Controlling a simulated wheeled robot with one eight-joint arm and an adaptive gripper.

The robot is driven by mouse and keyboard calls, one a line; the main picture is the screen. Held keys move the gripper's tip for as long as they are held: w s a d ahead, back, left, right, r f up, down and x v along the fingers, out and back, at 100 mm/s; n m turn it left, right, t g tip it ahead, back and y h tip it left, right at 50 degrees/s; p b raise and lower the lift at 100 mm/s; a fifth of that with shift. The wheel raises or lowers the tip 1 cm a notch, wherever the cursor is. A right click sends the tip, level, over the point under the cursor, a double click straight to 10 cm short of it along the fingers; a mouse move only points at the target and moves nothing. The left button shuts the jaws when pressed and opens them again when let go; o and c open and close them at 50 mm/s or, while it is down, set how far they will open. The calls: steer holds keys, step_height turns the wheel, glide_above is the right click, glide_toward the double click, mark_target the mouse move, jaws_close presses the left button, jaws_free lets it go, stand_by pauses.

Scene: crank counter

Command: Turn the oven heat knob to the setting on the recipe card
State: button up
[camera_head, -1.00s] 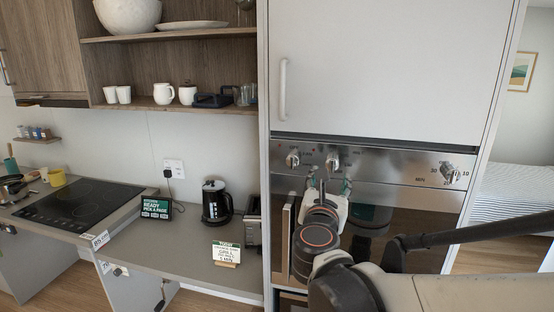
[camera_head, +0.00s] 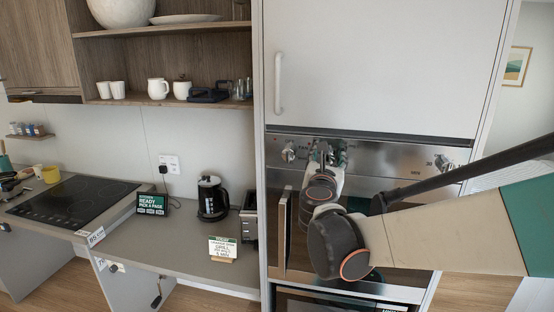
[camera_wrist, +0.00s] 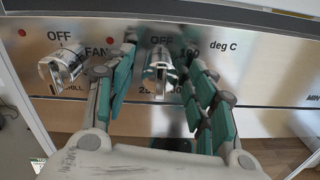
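The oven heat knob (camera_wrist: 160,72) is the metal knob under an "OFF" mark, with "100" and "deg C" to its right. My gripper (camera_wrist: 158,58) is open, its green-padded fingers on either side of this knob. Gaps show between pads and knob, so I see no clear contact. In the head view my gripper (camera_head: 324,153) is at the oven panel and hides most of this knob. The recipe card (camera_head: 222,249) stands on the counter at left, white with a green top. It has a line like "GRILL", but its small print is too small to read surely.
Left of the heat knob is another knob (camera_wrist: 62,68) marked OFF, FAN and GRILL. A timer knob (camera_head: 442,162) is at the panel's right. Below is the oven door handle (camera_head: 281,235).

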steer(key=c, duration=0.9)
